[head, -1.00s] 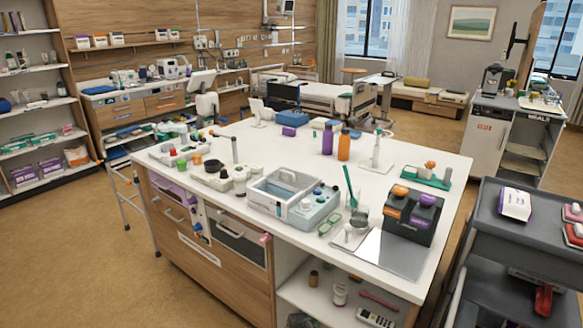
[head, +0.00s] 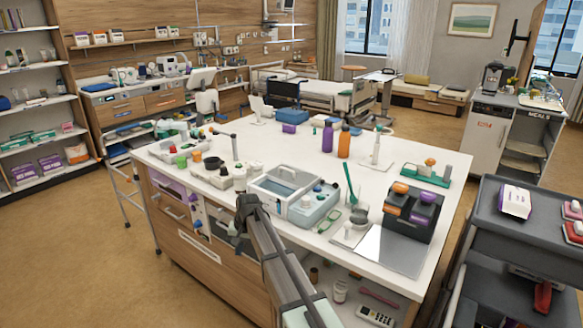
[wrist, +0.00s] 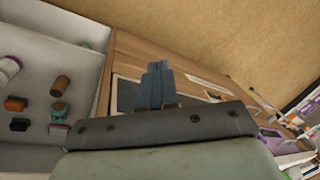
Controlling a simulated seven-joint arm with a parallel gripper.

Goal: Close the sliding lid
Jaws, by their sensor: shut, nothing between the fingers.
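A pale blue and white box (head: 297,213) with a see-through panel in a frame (head: 283,182), likely the sliding lid, sits near the front edge of the white counter. Its left part lies under the panel; its right part shows small blue and dark items. I cannot tell exactly how far the lid is slid. My gripper (head: 246,204) is in front of the counter's front edge, left of and nearer than the box, apart from it. In the wrist view my gripper (wrist: 155,72) has its fingers together and empty, over the wooden cabinet front. The box is not in the wrist view.
A grey cart (head: 515,230) is at the right. The counter's middle is fairly clear.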

